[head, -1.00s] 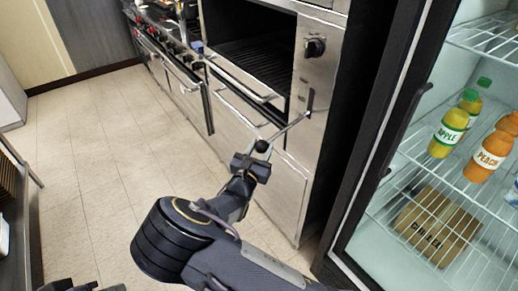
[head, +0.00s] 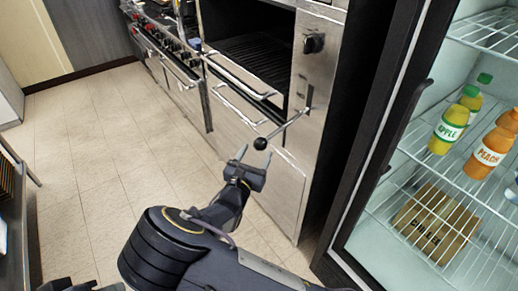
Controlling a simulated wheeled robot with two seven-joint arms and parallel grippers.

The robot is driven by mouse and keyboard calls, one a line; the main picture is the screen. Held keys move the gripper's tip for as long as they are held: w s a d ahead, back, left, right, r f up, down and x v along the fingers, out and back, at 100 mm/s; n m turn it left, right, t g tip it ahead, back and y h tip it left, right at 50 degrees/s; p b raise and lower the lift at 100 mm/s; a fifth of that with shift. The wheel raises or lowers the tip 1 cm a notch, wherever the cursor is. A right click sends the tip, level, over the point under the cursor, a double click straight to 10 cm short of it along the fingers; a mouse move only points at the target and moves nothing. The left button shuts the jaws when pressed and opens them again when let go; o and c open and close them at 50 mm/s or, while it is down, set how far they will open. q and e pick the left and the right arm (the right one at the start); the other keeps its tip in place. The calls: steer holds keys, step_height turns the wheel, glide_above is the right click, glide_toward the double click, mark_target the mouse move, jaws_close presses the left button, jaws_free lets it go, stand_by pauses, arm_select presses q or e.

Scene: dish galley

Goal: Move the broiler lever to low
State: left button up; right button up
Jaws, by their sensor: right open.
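The broiler lever (head: 285,129) is a thin metal rod with a black ball knob (head: 260,144) at its end. It comes out of a slot on the right front panel of the broiler (head: 301,75) and slants down to the left. My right gripper (head: 254,157) is open and empty, just below and left of the knob, with its fingers pointing up. A small gap seems to show between the fingers and the knob. My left gripper (head: 85,286) shows only in part at the bottom left edge, and its fingers cannot be made out.
A black dial (head: 314,43) sits above the lever slot. Metal handles (head: 240,75) stick out from the broiler front. An open glass-front fridge (head: 430,150) with bottles and a box stands close on the right. A range (head: 170,50) is farther back; the tiled floor (head: 100,150) at left is clear.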

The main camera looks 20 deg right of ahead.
steer(key=v, duration=0.4)
stand_by(0.4)
steer(key=s+d+f+m+g+y, duration=0.2)
steer(key=s+d+m+g, duration=0.5)
steer(key=s+m, duration=0.1)
steer(key=s+d+f+m+g+y, duration=0.1)
steer(key=s+d+f+m+g, duration=0.2)
steer(key=s+d+m+g, duration=0.45)
steer(key=s+a+r+m+t+y, duration=0.2)
steer(key=s+a+r+m+y, duration=0.1)
steer(key=s+r+m+y, duration=0.3)
steer(key=s+a+r+m+t+y, duration=0.2)
steer(key=s+a+r+m+y, duration=0.2)
steer(key=s+r+m+y, duration=0.2)
steer(key=shift+s+m+t, duration=0.35)
steer(key=shift+s+m, duration=0.6)
steer(key=shift+m, duration=0.1)
steer(key=shift+c, duration=0.3)
